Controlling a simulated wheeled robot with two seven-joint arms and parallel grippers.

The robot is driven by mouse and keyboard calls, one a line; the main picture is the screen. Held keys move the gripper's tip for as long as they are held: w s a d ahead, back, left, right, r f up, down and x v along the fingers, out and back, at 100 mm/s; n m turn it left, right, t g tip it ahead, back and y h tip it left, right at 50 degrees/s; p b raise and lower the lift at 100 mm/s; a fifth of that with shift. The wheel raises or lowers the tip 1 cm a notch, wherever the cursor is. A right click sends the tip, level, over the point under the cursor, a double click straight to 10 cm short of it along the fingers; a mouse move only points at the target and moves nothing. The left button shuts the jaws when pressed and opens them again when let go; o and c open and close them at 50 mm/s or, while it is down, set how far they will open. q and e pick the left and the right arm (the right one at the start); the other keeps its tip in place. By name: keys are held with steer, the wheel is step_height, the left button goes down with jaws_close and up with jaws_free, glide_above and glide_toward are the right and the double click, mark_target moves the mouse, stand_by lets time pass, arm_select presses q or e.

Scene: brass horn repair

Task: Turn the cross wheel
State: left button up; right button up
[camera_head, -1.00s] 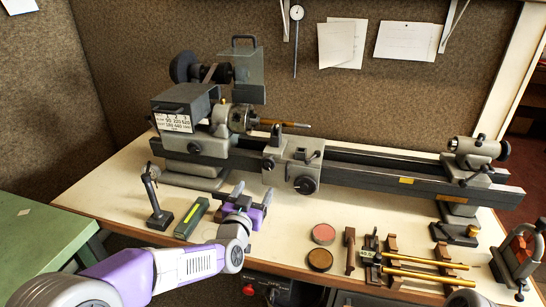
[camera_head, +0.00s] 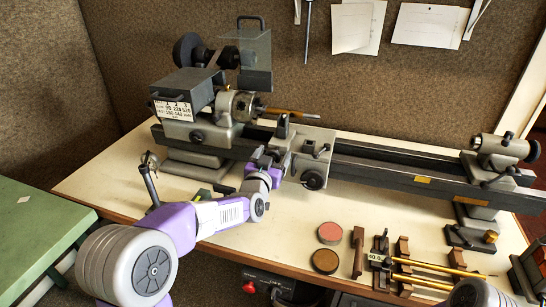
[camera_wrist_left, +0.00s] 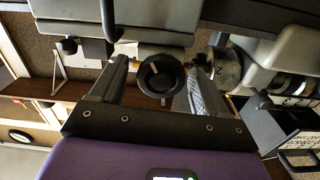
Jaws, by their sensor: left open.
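The left wrist view shows a dark round wheel (camera_wrist_left: 161,77) with a pale bar across its face. It sits between the two fingers of my left gripper (camera_wrist_left: 160,72), which is open with a visible gap on both sides of the wheel. In the head view my left gripper (camera_head: 281,145) is at the left front of the lathe carriage (camera_head: 304,158). My right gripper is not in view.
A dark knob (camera_head: 313,179) is on the carriage front, right of my gripper. The chuck (camera_head: 240,105) is behind and left; it also shows in the wrist view (camera_wrist_left: 226,67). The tailstock (camera_head: 500,150) is far right. Two round tins (camera_head: 325,261) and brass rods (camera_head: 430,267) lie in front.

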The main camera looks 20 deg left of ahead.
arm_select(q)
steer(key=shift+w, duration=0.15)
steer(key=c, duration=1)
steer(key=shift+m, duration=0.4)
steer(key=m, duration=0.5)
steer(key=shift+d+p, duration=0.1)
steer(key=shift+p, duration=0.25)
steer(key=m+p, duration=0.1)
steer(key=m, duration=0.5)
steer(key=shift+d, duration=0.1)
steer(key=m+p, duration=0.1)
steer(key=m, duration=0.5)
steer(key=shift+f, duration=0.2)
steer(key=shift+f+m+p, duration=0.1)
steer(key=shift+m+p, duration=0.25)
steer(key=shift+m, duration=2.05)
